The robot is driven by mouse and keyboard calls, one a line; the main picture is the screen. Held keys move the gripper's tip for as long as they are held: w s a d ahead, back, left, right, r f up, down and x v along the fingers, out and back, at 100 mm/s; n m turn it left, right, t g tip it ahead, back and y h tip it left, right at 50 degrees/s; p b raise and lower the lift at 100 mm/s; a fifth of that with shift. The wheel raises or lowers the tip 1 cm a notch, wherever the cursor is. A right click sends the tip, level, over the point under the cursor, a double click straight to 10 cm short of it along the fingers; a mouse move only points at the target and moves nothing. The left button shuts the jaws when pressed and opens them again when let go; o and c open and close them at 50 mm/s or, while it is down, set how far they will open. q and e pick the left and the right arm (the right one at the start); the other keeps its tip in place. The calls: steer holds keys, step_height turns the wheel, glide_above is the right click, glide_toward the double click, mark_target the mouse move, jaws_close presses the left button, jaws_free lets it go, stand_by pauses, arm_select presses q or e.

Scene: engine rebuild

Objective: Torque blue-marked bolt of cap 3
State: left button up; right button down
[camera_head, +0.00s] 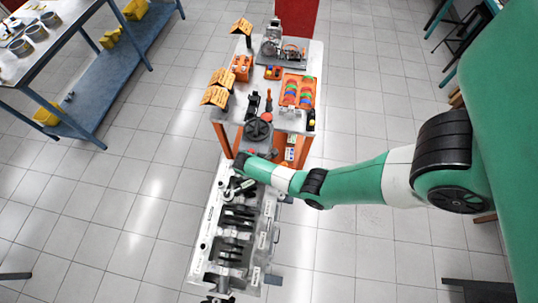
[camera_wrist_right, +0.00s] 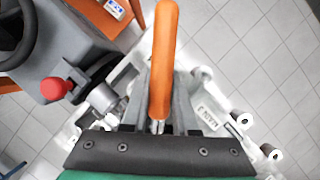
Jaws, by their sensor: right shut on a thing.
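The engine block (camera_head: 198,262) lies below the cart in the head view, with a row of dark metal caps and journals along its middle and small white labels on its right side. My right gripper (camera_head: 238,187) is over its upper end. In the right wrist view, the gripper (camera_wrist_right: 158,125) is shut on an orange-handled tool (camera_wrist_right: 163,62), and part of the block (camera_wrist_right: 203,78) shows behind it with a label reading MAIN. The tool's working end is hidden. I cannot make out cap 3 or a blue-marked bolt. My left gripper is not in view.
A cart (camera_head: 218,116) with orange legs stands just above the block, carrying orange bins, a tray of coloured parts (camera_head: 297,90) and a black wheel (camera_head: 257,129). A red knob (camera_wrist_right: 54,89) is close at left in the wrist view. A blue workbench (camera_head: 115,65) stands at upper left. The floor is clear.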

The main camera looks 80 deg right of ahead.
steer(key=shift+s+a+m+g+y+p, duration=0.3)
steer(key=shift+s+a+m+p, duration=0.55)
steer(key=shift+a, duration=0.25)
stand_by(2.4)
steer(key=shift+s+a+m+b, duration=0.1)
steer(key=shift+a+m+b, duration=0.15)
steer(key=shift+b, duration=0.25)
stand_by(0.8)
steer(key=shift+f+b, duration=0.1)
steer(key=shift+b, duration=1.5)
steer(key=shift+a+b, duration=0.2)
steer(key=shift+b, duration=1.25)
